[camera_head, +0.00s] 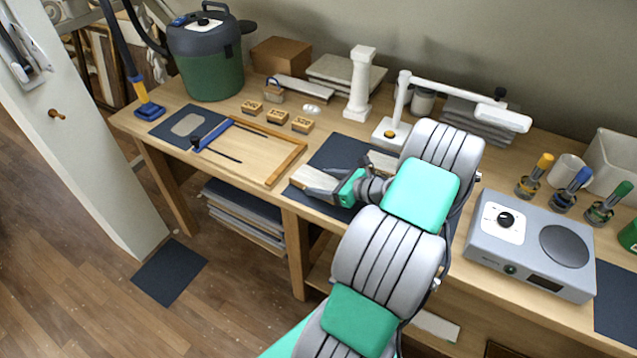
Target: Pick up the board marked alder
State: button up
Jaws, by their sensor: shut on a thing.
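My gripper (326,185) reaches in from the right over the dark mat (345,152) at the bench's front edge. It is shut on a pale wooden board (313,174), whose left end shows around the fingers. Another pale wooden piece (383,160) shows on the mat behind my wrist, partly hidden by my arm. I cannot tell whether it is a separate board. I can read no word on either piece, so I cannot tell which is marked alder. I cannot tell whether the held board touches the mat.
A wooden frame with a blue bar (217,131) lies left of the mat. Several small marked blocks (278,116) sit behind it. A white column (360,82) and a white lamp (455,90) stand behind the mat. A grey device (530,245) stands right of my arm.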

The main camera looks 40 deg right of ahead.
jog(key=c, duration=0.7)
jog(key=shift+r, duration=0.1)
